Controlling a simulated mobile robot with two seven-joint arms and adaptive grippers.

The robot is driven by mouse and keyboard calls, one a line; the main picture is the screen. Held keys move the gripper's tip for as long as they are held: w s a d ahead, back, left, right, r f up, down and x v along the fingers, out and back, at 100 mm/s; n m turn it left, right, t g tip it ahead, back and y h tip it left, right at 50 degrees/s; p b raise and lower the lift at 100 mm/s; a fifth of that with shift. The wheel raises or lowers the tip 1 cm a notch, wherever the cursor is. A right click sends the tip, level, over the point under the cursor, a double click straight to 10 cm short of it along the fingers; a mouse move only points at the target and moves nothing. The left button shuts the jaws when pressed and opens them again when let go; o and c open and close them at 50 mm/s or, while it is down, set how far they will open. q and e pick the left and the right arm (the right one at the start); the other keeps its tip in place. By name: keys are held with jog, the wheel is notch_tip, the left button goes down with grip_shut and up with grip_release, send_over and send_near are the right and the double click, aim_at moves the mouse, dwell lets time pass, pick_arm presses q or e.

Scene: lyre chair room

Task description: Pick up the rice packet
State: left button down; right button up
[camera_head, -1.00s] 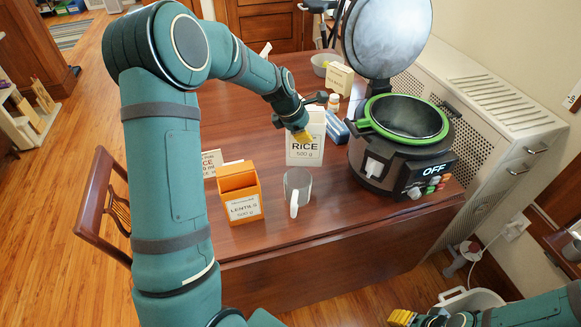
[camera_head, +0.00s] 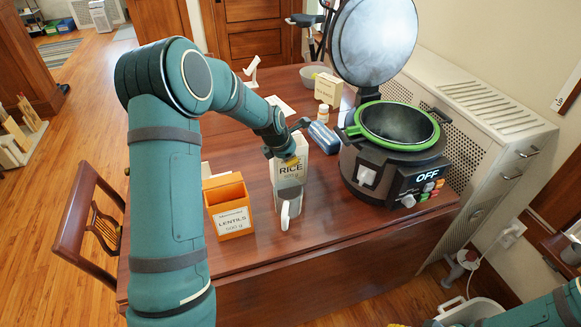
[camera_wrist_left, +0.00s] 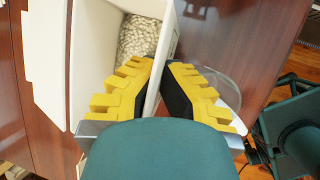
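The rice packet (camera_head: 302,150), an open-topped white box labelled RICE 500 g, stands upright on the wooden table behind the grey mug. My left gripper (camera_head: 290,160) is at its top edge. In the left wrist view the yellow fingers of my left gripper (camera_wrist_left: 161,66) are close together, one inside the packet (camera_wrist_left: 95,60) and one outside, with the packet's wall between them. Pale grains show inside. My right gripper is almost wholly cut off at the bottom edge of the head view, so its fingers cannot be judged.
An orange lentils box (camera_head: 231,222) stands left of the grey mug (camera_head: 289,197). A blue item (camera_head: 323,137) and a cooker (camera_head: 392,170) with its lid up are to the right. A white bottle (camera_head: 323,114), small carton (camera_head: 328,90) and bowl (camera_head: 312,76) stand farther back.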

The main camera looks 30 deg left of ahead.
aim_at(291, 169)
pick_arm(q)
notch_tip(291, 169, down, 3)
jog(key=shift+b, duration=0.3)
jog(key=c, duration=1.1)
grip_release()
jog(key=shift+c, duration=0.2)
jog(key=d+p+v, duration=0.1)
jog(key=p+v, duration=0.1)
jog(key=v, duration=1)
jog(key=shift+a, duration=0.45)
